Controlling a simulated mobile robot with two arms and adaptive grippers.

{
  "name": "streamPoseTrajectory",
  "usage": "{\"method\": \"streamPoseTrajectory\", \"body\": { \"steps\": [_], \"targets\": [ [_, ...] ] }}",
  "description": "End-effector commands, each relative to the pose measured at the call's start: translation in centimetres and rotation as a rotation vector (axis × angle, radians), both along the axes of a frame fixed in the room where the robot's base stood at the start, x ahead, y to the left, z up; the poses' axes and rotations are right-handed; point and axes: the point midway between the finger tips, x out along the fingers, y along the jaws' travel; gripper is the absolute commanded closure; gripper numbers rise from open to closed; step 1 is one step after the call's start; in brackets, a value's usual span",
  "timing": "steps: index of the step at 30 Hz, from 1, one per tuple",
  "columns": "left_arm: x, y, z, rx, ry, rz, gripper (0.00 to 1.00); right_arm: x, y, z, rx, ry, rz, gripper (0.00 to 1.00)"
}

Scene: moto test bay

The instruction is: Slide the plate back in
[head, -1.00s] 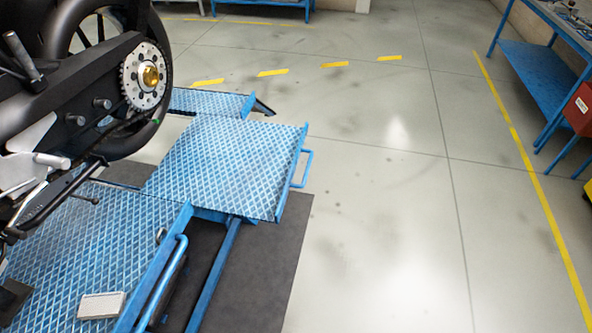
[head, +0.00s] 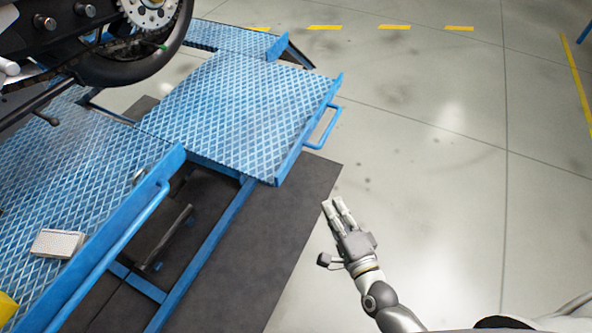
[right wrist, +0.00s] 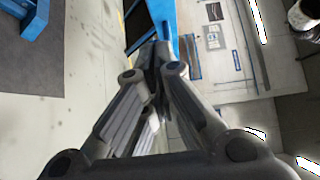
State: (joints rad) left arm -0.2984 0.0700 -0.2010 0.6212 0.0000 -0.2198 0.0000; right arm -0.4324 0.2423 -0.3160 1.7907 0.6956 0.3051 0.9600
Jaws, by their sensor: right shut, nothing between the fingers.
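The blue diamond-tread plate (head: 240,105) is slid out to the right of the lift platform (head: 85,165) in the head view. A blue bar handle (head: 323,127) stands out from its right edge. My right gripper (head: 334,203) is below and a little right of the plate's near corner, over the floor beside the dark mat. It is shut and empty, apart from the plate and handle. In the right wrist view its fingers (right wrist: 154,58) come together, with blue metal beyond them. My left gripper is not in view.
A motorcycle rear wheel (head: 130,55) stands above the platform at upper left. A light block (head: 58,243) lies on the platform. A blue side rail (head: 115,255) runs along its near edge. The floor (head: 440,190) to the right is clear.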

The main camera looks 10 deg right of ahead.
Motion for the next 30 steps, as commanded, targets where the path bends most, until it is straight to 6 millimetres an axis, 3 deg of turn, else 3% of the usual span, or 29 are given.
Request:
{"method": "streamPoseTrajectory", "body": {
  "steps": [7,19,24,30],
  "targets": [
    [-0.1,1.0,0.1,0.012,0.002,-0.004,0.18,2.1,0.4,0.8,0.027,-0.014,-0.004,1.0],
    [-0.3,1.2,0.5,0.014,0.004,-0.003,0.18,10.0,2.0,0.7,0.024,-0.013,-0.003,1.0],
    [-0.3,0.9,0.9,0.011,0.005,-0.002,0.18,11.4,4.1,0.7,0.024,-0.01,-0.002,1.0],
    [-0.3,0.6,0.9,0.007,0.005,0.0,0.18,12.1,5.2,0.6,0.022,-0.01,-0.002,1.0]
  ]
}}
